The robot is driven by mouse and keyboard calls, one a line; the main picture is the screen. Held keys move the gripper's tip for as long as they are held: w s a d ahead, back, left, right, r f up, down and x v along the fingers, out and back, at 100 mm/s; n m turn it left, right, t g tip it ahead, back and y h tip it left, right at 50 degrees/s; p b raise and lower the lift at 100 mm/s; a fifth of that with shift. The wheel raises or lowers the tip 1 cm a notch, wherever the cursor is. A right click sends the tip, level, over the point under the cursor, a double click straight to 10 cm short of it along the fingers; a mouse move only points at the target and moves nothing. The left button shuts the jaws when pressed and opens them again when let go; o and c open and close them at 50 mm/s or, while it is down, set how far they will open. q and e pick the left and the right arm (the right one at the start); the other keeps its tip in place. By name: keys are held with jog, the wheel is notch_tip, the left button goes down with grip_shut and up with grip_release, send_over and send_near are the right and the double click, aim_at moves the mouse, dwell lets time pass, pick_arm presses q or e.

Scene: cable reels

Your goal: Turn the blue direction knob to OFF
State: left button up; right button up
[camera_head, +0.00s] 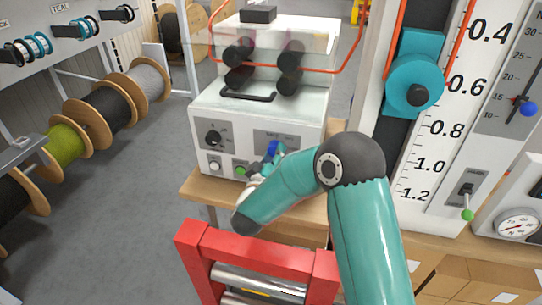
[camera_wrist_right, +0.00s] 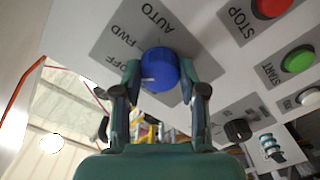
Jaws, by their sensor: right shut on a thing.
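The blue direction knob (camera_wrist_right: 158,70) sits on a grey label plate marked OFF, FWD and AUTO in the right wrist view. My right gripper (camera_wrist_right: 160,72) has one finger on each side of the knob and is shut on it. I cannot tell which mark the knob points to. In the head view the knob (camera_head: 273,147) shows on the front of a white machine (camera_head: 310,118), partly hidden by my right gripper (camera_head: 268,160). My left gripper is not in view.
A red STOP button (camera_wrist_right: 270,6) and a green START button (camera_wrist_right: 298,60) are close to the knob. A black knob (camera_head: 213,138) is on the same panel. A red frame with metal rollers (camera_head: 255,258) stands in front. Cable reels (camera_head: 102,112) line the left side.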

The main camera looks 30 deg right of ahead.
jog(key=shift+w+r, duration=0.1)
jog(key=shift+r, duration=0.2)
jog(key=o, duration=1.1)
jog(key=shift+f, duration=0.15)
jog(key=shift+o, duration=0.2)
jog(key=shift+f, duration=0.1)
jog(key=v, duration=1.2)
